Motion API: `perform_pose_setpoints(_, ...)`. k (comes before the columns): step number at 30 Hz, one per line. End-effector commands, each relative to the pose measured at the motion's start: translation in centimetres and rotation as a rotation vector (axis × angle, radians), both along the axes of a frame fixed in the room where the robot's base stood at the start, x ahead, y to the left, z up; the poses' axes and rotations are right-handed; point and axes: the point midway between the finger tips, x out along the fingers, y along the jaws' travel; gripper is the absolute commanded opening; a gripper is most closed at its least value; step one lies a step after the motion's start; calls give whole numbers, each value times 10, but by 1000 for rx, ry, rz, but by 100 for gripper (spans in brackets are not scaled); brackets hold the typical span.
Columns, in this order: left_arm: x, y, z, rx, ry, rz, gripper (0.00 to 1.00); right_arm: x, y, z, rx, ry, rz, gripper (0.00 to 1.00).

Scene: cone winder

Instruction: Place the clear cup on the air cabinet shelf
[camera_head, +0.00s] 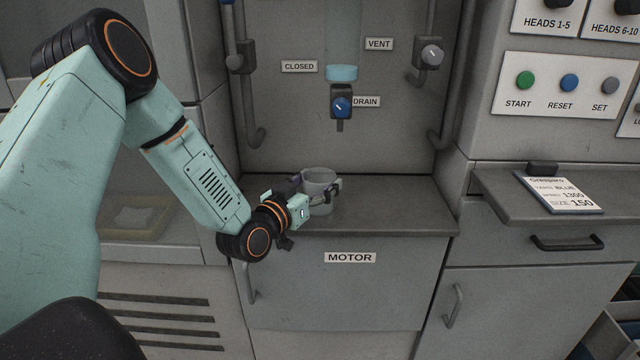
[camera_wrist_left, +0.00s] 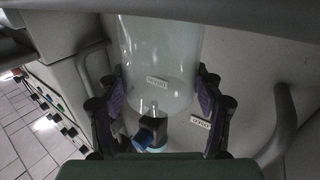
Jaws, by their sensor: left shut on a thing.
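The clear cup (camera_head: 320,177) is a see-through cylinder, upright over the grey air cabinet shelf (camera_head: 400,212). My left gripper (camera_head: 318,188) is shut on it, with a finger on either side. Whether the cup's base touches the shelf or hovers just above it I cannot tell; the gripper hides part of its lower side. In the left wrist view the cup (camera_wrist_left: 160,60) fills the upper middle, between the dark fingers of the left gripper (camera_wrist_left: 155,108). My right gripper is not in view.
Behind the cup, a blue drain valve (camera_head: 342,107) hangs below a pale cyan bowl (camera_head: 342,73). Pipes with valves (camera_head: 431,54) flank the recess. The shelf is clear to the right of the cup. A side ledge (camera_head: 500,190) holds a card (camera_head: 558,192).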

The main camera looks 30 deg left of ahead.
Motion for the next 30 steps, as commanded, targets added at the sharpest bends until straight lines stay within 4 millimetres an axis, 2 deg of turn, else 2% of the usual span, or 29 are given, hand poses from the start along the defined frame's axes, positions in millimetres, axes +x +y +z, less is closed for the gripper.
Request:
perform_pose_setpoints(9,-2,0,-4,0,1,0,30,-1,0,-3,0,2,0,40)
perform_pose_setpoints(10,-2,0,-4,0,1,0,68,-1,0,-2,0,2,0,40)
perform_pose_setpoints(17,-2,0,-3,-1,1,0,88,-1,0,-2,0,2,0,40)
perform_pose_setpoints(30,0,0,2,-1,1,0,89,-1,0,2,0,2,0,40)
